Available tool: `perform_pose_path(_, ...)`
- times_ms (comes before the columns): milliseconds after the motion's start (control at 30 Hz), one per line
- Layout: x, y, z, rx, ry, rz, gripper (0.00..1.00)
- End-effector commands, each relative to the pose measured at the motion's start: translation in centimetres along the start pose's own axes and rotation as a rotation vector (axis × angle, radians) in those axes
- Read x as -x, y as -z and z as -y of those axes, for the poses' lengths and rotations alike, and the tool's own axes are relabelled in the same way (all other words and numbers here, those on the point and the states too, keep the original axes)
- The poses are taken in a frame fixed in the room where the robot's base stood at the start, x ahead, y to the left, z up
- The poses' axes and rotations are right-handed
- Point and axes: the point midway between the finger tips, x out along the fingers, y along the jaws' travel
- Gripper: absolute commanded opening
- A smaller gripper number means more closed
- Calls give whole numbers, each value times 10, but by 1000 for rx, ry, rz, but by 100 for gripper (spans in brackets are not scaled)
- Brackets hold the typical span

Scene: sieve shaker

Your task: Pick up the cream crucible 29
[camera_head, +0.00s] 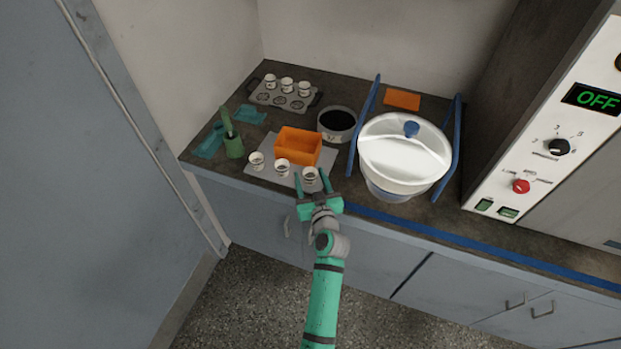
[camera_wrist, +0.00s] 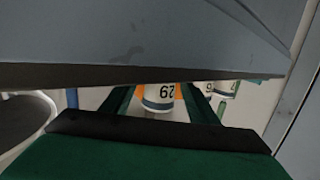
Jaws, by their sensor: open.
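The cream crucible 29 (camera_head: 309,174) stands upright at the right end of a front row of three on a grey mat (camera_head: 262,176). My gripper (camera_head: 311,181) is open at the counter's front edge, with one finger on each side of that crucible in the head view. The wrist view is upside down. There the crucible (camera_wrist: 158,95) shows its number and a dark band, between the two green fingers. Part of it is hidden by the dark counter edge. I cannot tell whether the fingers touch it.
An orange box (camera_head: 298,146) stands right behind the row. Two other crucibles, a middle one (camera_head: 282,167) and a left one (camera_head: 256,161), stand left. A green holder (camera_head: 234,147), a sieve (camera_head: 337,123), a crucible rack (camera_head: 284,97) and a white-lidded bowl (camera_head: 404,155) are around.

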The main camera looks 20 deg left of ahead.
Motion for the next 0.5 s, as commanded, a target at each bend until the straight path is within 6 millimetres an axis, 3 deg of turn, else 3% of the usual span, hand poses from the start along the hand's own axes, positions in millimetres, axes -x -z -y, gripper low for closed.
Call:
perform_pose_path(133, 0, 0, 0, 0, 0, 0, 52)
perform_pose_path(300, 0, 0, 0, -1, 0, 0, 11)
perform_pose_path(500, 0, 0, 0, -1, -1, -1, 10)
